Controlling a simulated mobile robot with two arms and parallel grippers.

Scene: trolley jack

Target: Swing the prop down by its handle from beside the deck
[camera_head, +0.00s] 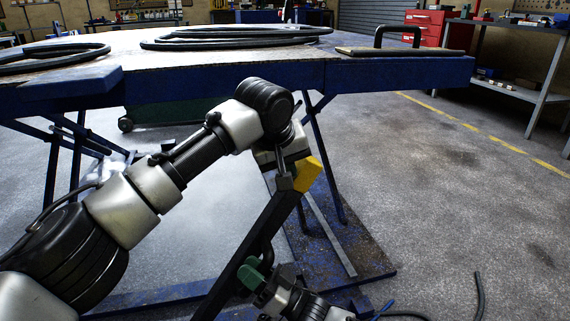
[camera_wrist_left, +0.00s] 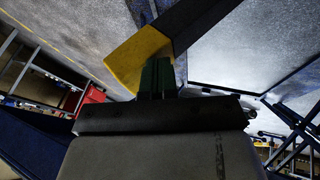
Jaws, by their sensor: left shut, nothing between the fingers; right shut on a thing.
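The prop (camera_head: 262,225) is a dark bar with a yellow end (camera_head: 309,174). It slants from the bottom of the head view up to the right, below the blue-edged deck (camera_head: 400,73). A black looped handle (camera_head: 267,250) stands off its side, low down. My right gripper (camera_head: 252,274), with green fingertips, is shut on this handle; its fingers partly hide the grip. My left gripper (camera_head: 284,182) is shut and empty beside the yellow end. In the left wrist view its green fingers (camera_wrist_left: 158,76) are together against or just in front of the yellow end (camera_wrist_left: 138,58); contact is unclear.
Black hoses (camera_head: 240,37) and a plate with a handle (camera_head: 397,38) lie on the deck. Blue legs and a floor plate (camera_head: 345,250) stand below it. A hose (camera_head: 479,295) lies on the floor at right. The floor at right is mostly clear.

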